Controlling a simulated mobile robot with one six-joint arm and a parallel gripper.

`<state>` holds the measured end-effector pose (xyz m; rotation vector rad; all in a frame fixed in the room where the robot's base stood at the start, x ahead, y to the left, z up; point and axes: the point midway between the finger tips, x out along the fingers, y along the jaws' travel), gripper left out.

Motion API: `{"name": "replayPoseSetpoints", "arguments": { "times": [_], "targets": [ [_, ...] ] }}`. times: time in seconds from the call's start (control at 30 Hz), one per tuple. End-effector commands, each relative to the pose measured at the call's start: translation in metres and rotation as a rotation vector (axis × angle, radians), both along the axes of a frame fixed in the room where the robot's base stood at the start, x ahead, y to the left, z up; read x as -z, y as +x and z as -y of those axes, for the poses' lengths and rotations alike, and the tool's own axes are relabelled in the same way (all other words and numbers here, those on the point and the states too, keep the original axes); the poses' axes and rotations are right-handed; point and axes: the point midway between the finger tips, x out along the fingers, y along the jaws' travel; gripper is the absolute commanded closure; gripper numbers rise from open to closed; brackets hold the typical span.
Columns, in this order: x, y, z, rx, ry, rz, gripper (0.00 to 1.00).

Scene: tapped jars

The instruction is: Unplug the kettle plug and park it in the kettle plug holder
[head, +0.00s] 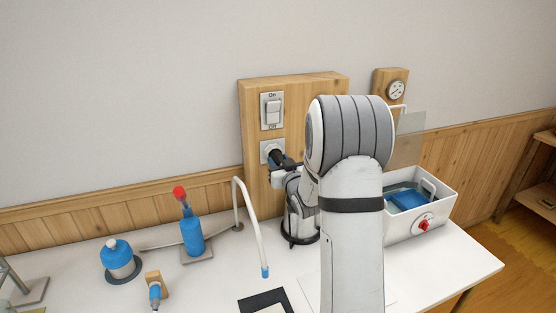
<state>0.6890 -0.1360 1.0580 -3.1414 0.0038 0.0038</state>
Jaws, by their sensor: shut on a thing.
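A black plug (277,157) is at the white wall socket (265,147) on the wooden board, below a switch marked On and Off. My gripper (286,164) is shut on the plug from the right. The plug's face is close against the socket; I cannot tell whether its pins are fully in. I cannot make out the kettle or a kettle plug holder for certain; my arm hides part of the table. A small wooden block (153,279) with a blue and grey piece on it stands at the front left.
A blue pump bottle with a red top (192,237), a blue and white jar (119,262) and a bent white pipe (249,215) stand on the left. A white tub (439,210) with a red knob stands right. A gauge (396,90) hangs on the wall.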

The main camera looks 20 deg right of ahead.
Motion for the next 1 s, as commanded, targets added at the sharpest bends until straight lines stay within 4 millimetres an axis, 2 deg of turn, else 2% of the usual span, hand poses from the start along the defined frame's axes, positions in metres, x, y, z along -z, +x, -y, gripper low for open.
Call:
{"name": "replayPoseSetpoints", "arguments": {
  "times": [0.53, 1.0],
  "targets": [
    [-0.001, -0.005, 0.000, 0.000, 0.000, 0.002, 0.90],
    [0.000, -0.027, 0.000, 0.000, 0.000, 0.002, 0.90]
  ]
}}
